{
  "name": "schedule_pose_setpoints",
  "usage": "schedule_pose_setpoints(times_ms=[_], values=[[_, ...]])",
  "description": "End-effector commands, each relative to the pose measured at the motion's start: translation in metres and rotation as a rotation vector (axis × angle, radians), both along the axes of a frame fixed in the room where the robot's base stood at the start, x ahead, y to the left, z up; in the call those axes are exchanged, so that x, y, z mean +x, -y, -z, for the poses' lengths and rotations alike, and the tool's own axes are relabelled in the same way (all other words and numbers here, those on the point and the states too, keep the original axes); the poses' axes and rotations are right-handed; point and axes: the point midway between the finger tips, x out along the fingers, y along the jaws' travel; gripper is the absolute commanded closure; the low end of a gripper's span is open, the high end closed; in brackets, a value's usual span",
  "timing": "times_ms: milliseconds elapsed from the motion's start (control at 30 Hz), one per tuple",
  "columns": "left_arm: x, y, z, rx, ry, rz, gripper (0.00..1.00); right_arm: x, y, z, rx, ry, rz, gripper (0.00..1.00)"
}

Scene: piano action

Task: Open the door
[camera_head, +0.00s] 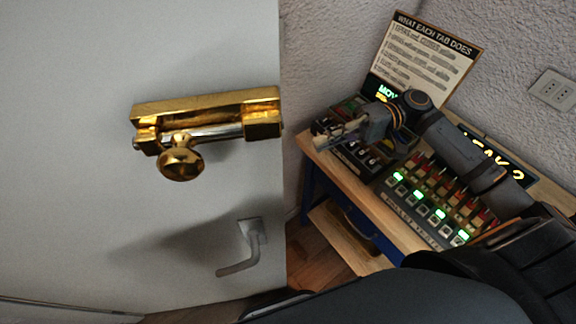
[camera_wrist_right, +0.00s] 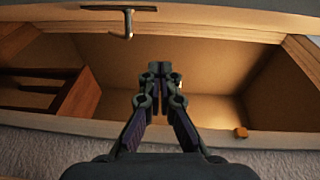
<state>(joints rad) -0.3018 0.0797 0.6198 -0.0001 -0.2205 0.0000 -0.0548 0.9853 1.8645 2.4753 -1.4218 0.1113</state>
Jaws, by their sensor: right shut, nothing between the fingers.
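The door (camera_head: 70,120) is a pale flat panel filling the left of the head view. A brass bolt (camera_head: 205,112) with a round knob (camera_head: 181,160) and a steel rod is mounted on it. A grey lever handle (camera_head: 245,250) sits lower, near the door's right edge. My right gripper (camera_head: 325,138) is right of the bolt, apart from it, above the desk. In the wrist view its fingers (camera_wrist_right: 153,78) are together and empty. A hook-like lever (camera_wrist_right: 122,22) shows beyond them there. I cannot tell whether the door is latched. My left gripper is out of view.
A wooden desk (camera_head: 345,180) at right carries a panel of lit switches (camera_head: 420,205), under my right arm. A sign titled "WHAT EACH TAB DOES" (camera_head: 425,52) stands behind it. A wall socket (camera_head: 553,90) is at far right. Wooden floor (camera_head: 315,265) shows between door and desk.

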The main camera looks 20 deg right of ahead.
Motion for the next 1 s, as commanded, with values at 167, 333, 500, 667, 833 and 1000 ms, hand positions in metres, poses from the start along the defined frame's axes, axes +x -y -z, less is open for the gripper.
schedule_pose_setpoints(times_ms=[167,333,500,667,833,1000], values=[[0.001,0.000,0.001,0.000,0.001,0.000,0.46,-0.003,0.005,-0.027,0.067,-0.015,-0.025,1.00],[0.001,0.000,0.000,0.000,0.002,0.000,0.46,-0.004,-0.002,-0.028,0.071,-0.015,-0.027,1.00],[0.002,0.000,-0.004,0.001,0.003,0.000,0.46,-0.007,-0.030,-0.029,0.077,-0.013,-0.026,1.00],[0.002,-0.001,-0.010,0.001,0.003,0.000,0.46,-0.010,-0.063,-0.030,0.078,-0.013,-0.026,1.00],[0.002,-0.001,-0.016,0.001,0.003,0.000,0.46,-0.014,-0.092,-0.030,0.077,-0.013,-0.025,1.00],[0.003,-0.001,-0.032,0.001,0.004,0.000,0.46,-0.035,-0.098,-0.030,0.065,-0.020,-0.025,1.00]])
